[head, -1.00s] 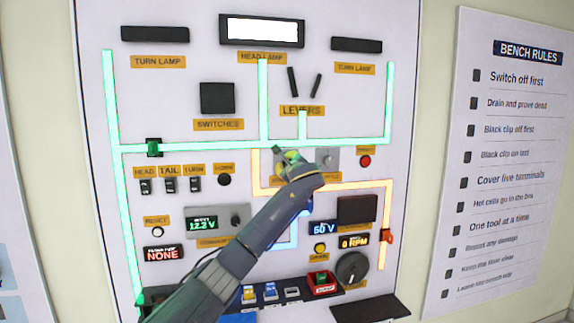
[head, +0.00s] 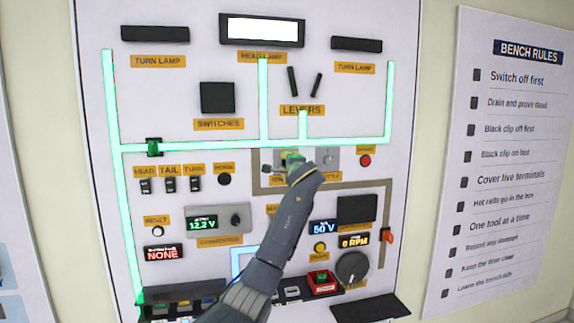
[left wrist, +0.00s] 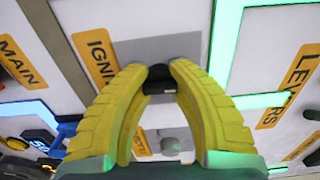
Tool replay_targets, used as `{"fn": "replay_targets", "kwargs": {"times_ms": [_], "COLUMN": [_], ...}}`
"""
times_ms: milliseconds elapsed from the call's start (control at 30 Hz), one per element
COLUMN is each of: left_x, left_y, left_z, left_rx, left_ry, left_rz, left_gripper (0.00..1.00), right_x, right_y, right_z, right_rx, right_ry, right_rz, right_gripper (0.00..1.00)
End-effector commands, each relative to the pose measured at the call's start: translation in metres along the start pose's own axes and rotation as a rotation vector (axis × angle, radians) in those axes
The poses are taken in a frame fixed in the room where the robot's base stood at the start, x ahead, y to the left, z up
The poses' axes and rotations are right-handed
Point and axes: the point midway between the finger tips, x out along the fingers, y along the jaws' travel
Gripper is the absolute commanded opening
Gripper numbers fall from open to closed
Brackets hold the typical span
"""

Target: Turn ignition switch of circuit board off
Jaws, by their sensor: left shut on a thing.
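The circuit board (head: 190,90) is a white upright panel with lit tracks, displays and switches. In the left wrist view the ignition switch (left wrist: 158,74) is a small black knob on a grey plate (left wrist: 140,50), beside the yellow label that begins "IGNI" (left wrist: 97,58). My left gripper (left wrist: 160,70) has its yellow fingers shut around this knob. In the head view my left gripper (head: 291,163) is against the board's middle and hides most of the switch. The track around the switch (head: 345,187) is unlit grey-brown. My right gripper is not in view.
Green tracks (head: 190,146) are lit above, and a blue one (head: 238,262) below. Two black levers (head: 293,82) stand above the gripper. A red button (head: 365,160) is to its right. A round black dial (head: 352,268) and a shelf (head: 350,308) are lower down.

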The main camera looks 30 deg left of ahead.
Motion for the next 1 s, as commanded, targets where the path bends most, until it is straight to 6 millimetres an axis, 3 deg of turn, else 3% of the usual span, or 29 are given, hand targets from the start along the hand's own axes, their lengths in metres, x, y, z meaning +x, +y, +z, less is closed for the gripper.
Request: {"fn": "replay_targets", "kwargs": {"times_ms": [600,633,867,1000], "left_x": [0.0008,0.0008,0.0004,0.0003], "left_y": [0.0002,0.0002,0.0002,0.0002], "left_z": [0.0022,0.0023,0.0011,0.0006], "left_rx": [-0.034,-0.034,-0.034,-0.034], "left_ry": [-0.005,-0.005,-0.002,-0.002], "left_rz": [0.001,0.001,0.0,0.0], "left_gripper": [0.0,0.25,0.52,0.53], "right_x": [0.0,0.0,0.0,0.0], "right_y": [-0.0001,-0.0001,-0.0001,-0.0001], "right_z": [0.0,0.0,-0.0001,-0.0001], "right_rx": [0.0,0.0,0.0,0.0], "right_ry": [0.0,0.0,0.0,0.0], "right_rz": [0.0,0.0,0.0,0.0], "right_gripper": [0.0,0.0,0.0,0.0]}}
